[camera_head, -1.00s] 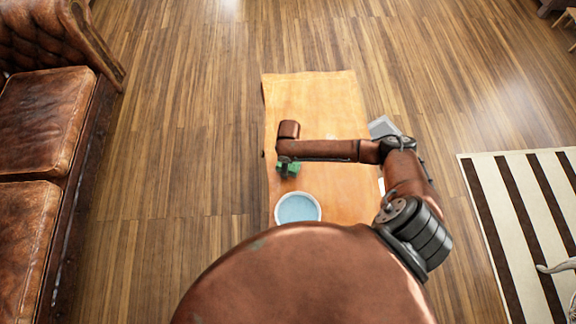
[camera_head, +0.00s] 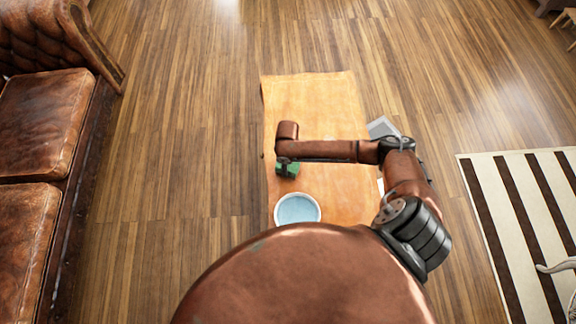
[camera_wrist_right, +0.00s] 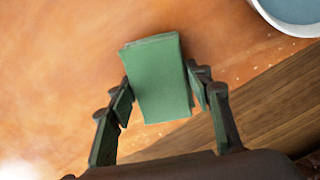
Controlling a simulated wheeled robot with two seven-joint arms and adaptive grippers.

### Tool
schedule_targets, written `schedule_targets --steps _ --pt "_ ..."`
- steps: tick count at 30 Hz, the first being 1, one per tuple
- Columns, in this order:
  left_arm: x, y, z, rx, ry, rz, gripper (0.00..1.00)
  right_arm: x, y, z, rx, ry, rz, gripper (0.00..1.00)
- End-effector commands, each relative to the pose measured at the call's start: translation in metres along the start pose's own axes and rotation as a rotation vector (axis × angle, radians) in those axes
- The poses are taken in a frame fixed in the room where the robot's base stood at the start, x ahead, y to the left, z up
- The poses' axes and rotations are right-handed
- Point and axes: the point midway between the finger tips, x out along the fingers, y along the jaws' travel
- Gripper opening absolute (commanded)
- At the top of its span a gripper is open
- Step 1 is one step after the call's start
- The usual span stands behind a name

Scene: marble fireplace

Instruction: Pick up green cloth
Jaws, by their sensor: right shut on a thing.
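The green cloth (camera_wrist_right: 158,82) is a folded rectangular block, seen in the right wrist view between the two fingers of my right gripper (camera_wrist_right: 158,92). The gripper is shut on it, one finger on each side. In the head view the cloth (camera_head: 288,169) shows at the left part of the wooden table (camera_head: 310,95), just below the end of my right arm. My right gripper (camera_head: 286,163) is mostly hidden there under its wrist. I cannot tell whether the cloth touches the table. My left gripper is not in view.
A white-rimmed bowl with a light blue inside (camera_head: 297,209) stands close to the cloth on the table. A grey object (camera_head: 381,127) lies at the table's right edge. A brown leather sofa (camera_head: 45,130) is at left, a striped rug (camera_head: 530,200) at right.

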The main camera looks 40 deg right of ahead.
Motion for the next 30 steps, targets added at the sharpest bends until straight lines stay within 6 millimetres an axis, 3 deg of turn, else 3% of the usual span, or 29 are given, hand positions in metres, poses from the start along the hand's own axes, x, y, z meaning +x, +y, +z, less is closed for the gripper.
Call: schedule_targets --steps 7,16,24,30 --pt "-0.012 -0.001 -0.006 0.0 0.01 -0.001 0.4 -0.032 0.001 -0.001 0.0 0.004 0.002 0.2" --pt "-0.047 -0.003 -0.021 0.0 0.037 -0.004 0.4 -0.099 -0.048 0.023 -0.003 0.005 0.001 0.2" --pt "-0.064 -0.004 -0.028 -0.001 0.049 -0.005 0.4 -0.119 -0.103 0.05 -0.001 0.001 -0.002 0.2" --pt "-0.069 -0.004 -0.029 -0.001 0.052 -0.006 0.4 -0.127 -0.121 0.059 0.0 0.0 0.0 0.2"
